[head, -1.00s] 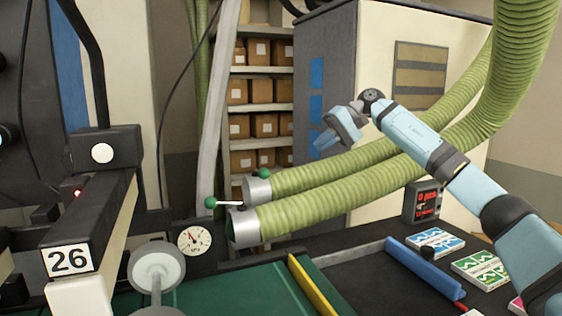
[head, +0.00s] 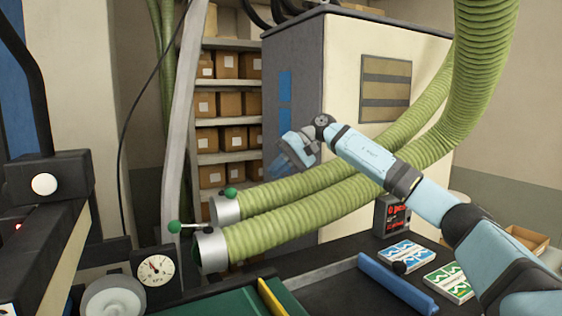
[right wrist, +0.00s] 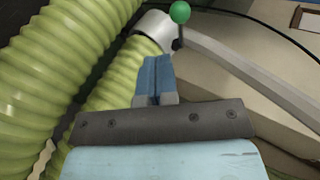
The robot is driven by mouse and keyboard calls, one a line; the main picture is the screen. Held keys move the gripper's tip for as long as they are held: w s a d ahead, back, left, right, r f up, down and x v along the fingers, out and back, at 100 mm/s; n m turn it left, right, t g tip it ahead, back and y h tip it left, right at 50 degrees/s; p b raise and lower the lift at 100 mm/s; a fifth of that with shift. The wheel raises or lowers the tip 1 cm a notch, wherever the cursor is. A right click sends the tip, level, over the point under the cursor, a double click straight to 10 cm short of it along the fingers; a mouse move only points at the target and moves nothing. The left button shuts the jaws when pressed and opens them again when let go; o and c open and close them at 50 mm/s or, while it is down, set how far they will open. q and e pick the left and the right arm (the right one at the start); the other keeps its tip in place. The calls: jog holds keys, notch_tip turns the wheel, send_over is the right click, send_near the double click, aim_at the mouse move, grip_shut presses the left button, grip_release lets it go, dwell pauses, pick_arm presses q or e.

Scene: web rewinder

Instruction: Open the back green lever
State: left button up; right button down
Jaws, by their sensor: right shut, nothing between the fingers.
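The back green lever (head: 230,192) has a green ball and sits at the metal collar (head: 225,210) of the rear green hose. A green ball on a dark rod (right wrist: 180,13) beside a metal collar (right wrist: 153,27) shows in the right wrist view, apparently this lever. My right gripper (head: 284,165) is shut and empty, above and right of the back lever. Its closed blue fingertips (right wrist: 156,62) point towards the collar, apart from the ball. My left gripper is not in view.
Two ribbed green hoses (head: 330,203) run up to the right, beneath and behind my right arm. A grey post (head: 182,130) stands left of the collars. A pressure gauge (head: 156,269) sits below left. A grey and cream cabinet (head: 340,90) stands behind.

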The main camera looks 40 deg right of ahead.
aim_at(227, 190)
jog(key=x, duration=0.2)
jog(key=p+x, duration=0.1)
jog(key=x, duration=0.2)
jog(key=r+p+x, duration=0.1)
jog(key=x, duration=0.1)
jog(key=shift+w+a+f, duration=0.1)
jog(key=shift+w+a, duration=0.25)
jog(key=shift+a, duration=0.25)
jog(key=shift+w+a+f, duration=0.2)
jog(key=shift+a, duration=0.35)
jog(key=shift+a, duration=0.1)
